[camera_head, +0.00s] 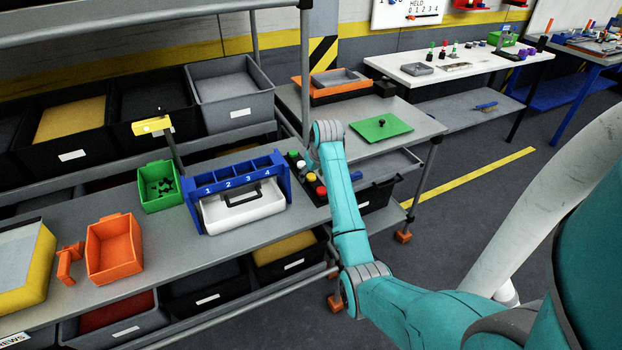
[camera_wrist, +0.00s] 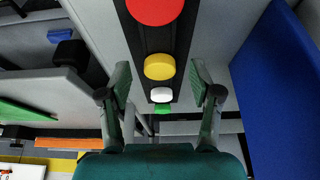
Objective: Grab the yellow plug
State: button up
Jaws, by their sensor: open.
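The yellow plug (camera_wrist: 159,66) is a round yellow cap in the wrist view. It stands on a black strip (camera_wrist: 133,45), between a red plug (camera_wrist: 157,10) and a white plug (camera_wrist: 161,95). My gripper (camera_wrist: 160,78) is open, with one finger on each side of the yellow plug in the picture. Gaps show on both sides, and no contact is seen. In the head view the yellow plug (camera_head: 311,177) also shows in the row on the shelf, beside my arm. My fingers are hidden there.
A green plug (camera_wrist: 163,108) stands past the white one. A blue rack numbered 1 to 4 (camera_head: 283,178) stands close to the strip, around a white case (camera_head: 240,212). A green plate (camera_head: 381,127) lies on the grey table to the right. Green (camera_head: 158,187) and orange (camera_head: 114,247) bins stand left.

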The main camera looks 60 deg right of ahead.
jog(key=shift+w+d+f, duration=0.15)
jog(key=shift+w+f, duration=0.05)
jog(key=shift+f, duration=0.4)
jog(key=c, duration=0.9)
jog(key=shift+r, duration=0.1)
